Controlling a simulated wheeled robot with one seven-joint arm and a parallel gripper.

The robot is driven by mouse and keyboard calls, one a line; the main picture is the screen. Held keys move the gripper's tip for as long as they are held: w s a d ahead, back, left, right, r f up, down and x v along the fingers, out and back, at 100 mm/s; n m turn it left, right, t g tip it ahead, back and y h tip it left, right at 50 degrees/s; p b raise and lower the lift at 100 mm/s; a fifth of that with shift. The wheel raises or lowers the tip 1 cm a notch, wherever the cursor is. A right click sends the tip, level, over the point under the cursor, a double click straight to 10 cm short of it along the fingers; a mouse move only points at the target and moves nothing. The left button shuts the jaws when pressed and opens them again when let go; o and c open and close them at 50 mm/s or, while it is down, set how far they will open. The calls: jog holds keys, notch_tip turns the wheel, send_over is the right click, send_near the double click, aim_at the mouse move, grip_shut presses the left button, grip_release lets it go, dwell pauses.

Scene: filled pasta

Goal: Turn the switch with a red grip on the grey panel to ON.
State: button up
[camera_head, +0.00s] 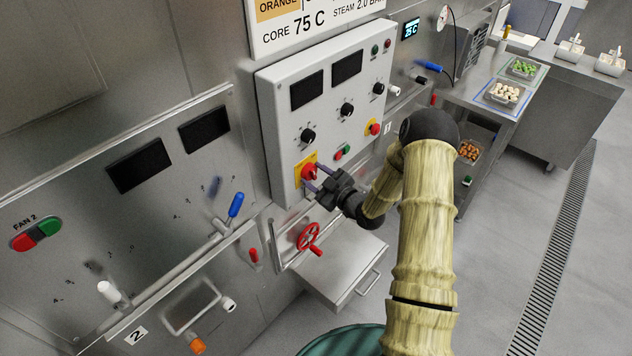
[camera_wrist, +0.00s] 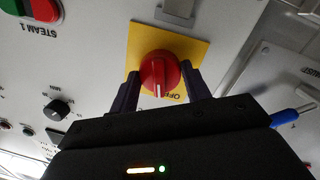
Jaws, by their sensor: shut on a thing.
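The grey panel (camera_head: 328,116) is mounted on the steel wall. Its red-grip switch (camera_head: 309,171) sits on a yellow plate (camera_head: 299,166) at the panel's lower left. In the wrist view the red grip (camera_wrist: 160,73) is round with a white pointer line, on the yellow plate (camera_wrist: 190,50). Lettering starting with "OF" shows beside the grip, partly hidden by a finger. My gripper (camera_head: 318,178) is at the switch, its two fingers shut on the red grip from either side. The wrist view also shows the gripper (camera_wrist: 160,90). I cannot see an ON mark.
Black knobs (camera_head: 308,136) and a red-green button pair (camera_head: 342,152) are on the same panel. Below it are a red handwheel (camera_head: 309,237) and a steel box with a handle (camera_head: 340,270). A blue-handled lever (camera_head: 235,205) stands out at the left. The floor at right is clear.

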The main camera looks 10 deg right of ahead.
jog(key=m+b, duration=0.1)
jog(key=m, duration=0.2)
jog(key=m+g+b, duration=0.1)
jog(key=m, duration=0.2)
jog(key=shift+d+y, duration=0.1)
jog(key=shift+y, duration=0.2)
jog(key=m, duration=0.5)
jog(key=shift+g+y, duration=0.3)
jog(key=shift+r, duration=0.1)
jog(key=o, duration=1)
jog(key=shift+c, duration=0.2)
jog(key=b+v, duration=0.4)
jog(key=v, duration=1.3)
